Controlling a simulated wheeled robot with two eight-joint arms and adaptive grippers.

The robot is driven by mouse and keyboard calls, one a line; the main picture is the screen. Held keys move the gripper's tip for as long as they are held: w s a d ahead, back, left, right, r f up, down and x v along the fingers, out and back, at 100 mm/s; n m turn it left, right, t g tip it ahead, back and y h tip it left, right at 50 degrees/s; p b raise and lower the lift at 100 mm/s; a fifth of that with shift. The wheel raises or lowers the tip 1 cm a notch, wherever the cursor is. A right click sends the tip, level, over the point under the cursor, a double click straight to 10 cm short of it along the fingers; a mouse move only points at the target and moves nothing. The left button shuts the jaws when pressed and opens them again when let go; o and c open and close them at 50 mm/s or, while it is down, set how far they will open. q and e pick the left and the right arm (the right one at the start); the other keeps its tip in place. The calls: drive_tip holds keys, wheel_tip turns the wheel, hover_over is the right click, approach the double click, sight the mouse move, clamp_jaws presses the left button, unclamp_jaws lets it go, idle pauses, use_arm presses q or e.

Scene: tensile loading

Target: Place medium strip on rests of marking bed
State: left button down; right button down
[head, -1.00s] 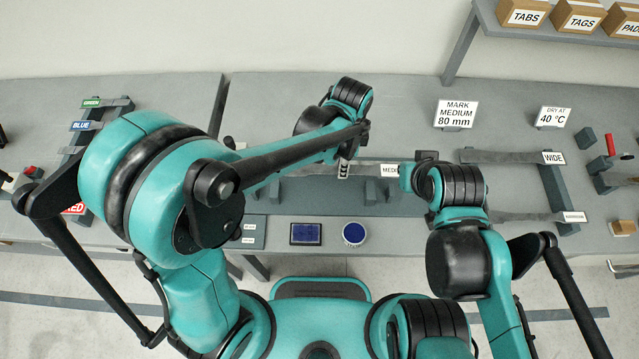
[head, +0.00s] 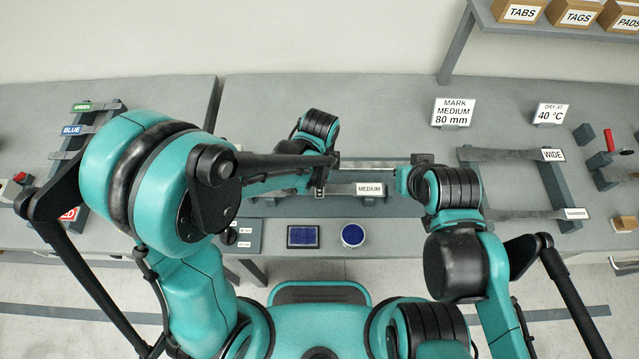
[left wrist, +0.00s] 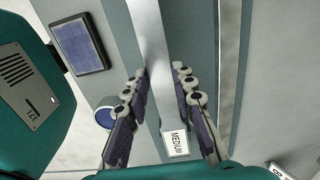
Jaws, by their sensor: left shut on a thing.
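The medium strip (head: 342,189) is a grey flat bar with a white MEDIUM label (head: 369,188) near its right end. My left gripper (head: 321,183) is shut on it, left of the label. In the left wrist view the strip (left wrist: 150,55) runs between the fingers (left wrist: 160,92), with the label close to them. The strip lies over the dark marking bed (head: 290,209); whether it touches the rests cannot be told.
A sign (head: 454,112) reads MARK MEDIUM 80 mm. A rack (head: 552,190) with the wide strip (head: 505,154) and another labelled strip (head: 525,214) stands right. A blue square pad (head: 303,236) and round blue-topped dish (head: 353,235) lie in front of the bed.

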use_arm(q)
drive_tip(key=shift+f, duration=0.15)
drive_tip(key=c, duration=1.3)
unclamp_jaws()
drive_tip(key=shift+o, duration=0.2)
drive_tip(key=shift+r, duration=0.2)
wheel_tip(320, 180, up, 12)
drive_tip(key=p, duration=0.3)
drive_tip(key=s+a+r+n+t, duration=0.2)
drive_tip(key=a+r+n+t, duration=0.1)
drive_tip(key=a+n, duration=0.6)
drive_tip(key=s+a+r+n+t, duration=0.3)
drive_tip(key=a+r+n+t, duration=0.1)
drive_tip(key=a+n, duration=0.5)
